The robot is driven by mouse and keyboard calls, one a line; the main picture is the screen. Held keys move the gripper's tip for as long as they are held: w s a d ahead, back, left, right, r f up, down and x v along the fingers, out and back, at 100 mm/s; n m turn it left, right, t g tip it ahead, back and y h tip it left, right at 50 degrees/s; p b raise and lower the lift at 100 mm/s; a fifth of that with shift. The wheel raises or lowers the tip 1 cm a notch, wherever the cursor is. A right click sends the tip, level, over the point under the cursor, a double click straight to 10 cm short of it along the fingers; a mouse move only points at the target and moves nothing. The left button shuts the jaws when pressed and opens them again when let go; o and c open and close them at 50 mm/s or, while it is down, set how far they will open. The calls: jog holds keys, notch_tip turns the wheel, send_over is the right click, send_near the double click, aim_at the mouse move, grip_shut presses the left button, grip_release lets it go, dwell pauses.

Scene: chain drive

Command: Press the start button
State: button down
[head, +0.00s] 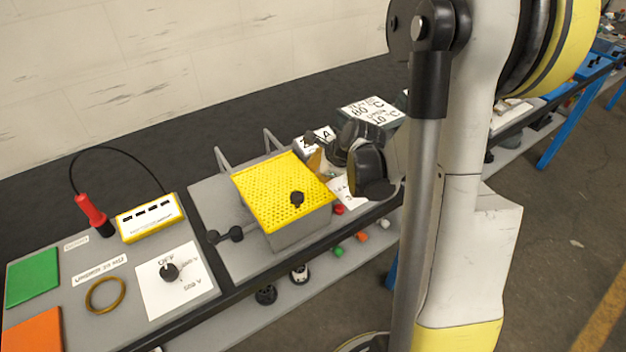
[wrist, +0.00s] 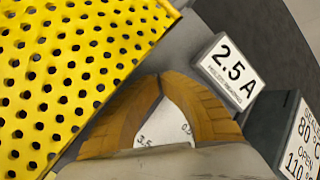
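My gripper (wrist: 161,76) shows in the wrist view as two orange-brown fingers whose tips meet, with nothing seen held between them. In the head view my gripper (head: 314,161) is over the bench, just right of the yellow perforated cover. Behind the fingers in the wrist view is a white dial face (wrist: 165,128) with part of its numbers hidden. In the head view a small red piece (head: 338,209) sits near the bench's front edge, below my wrist. I cannot tell whether it is the start button, and no start label is readable. The wrist view shows no button.
The yellow perforated cover (head: 280,190) tops a grey box beside my gripper. A 2.5 A label block (wrist: 232,70) and a temperature-labelled block (wrist: 302,140) stand to the right. A rotary switch panel (head: 175,280) and yellow socket strip (head: 150,217) are at left.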

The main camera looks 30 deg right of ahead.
dwell(0.6)
jog(key=shift+r+p, duration=0.6)
jog(key=shift+r, duration=0.2)
jog(key=shift+r+p, duration=1.9)
jog(key=shift+r, duration=0.65)
jog(key=shift+f, duration=0.1)
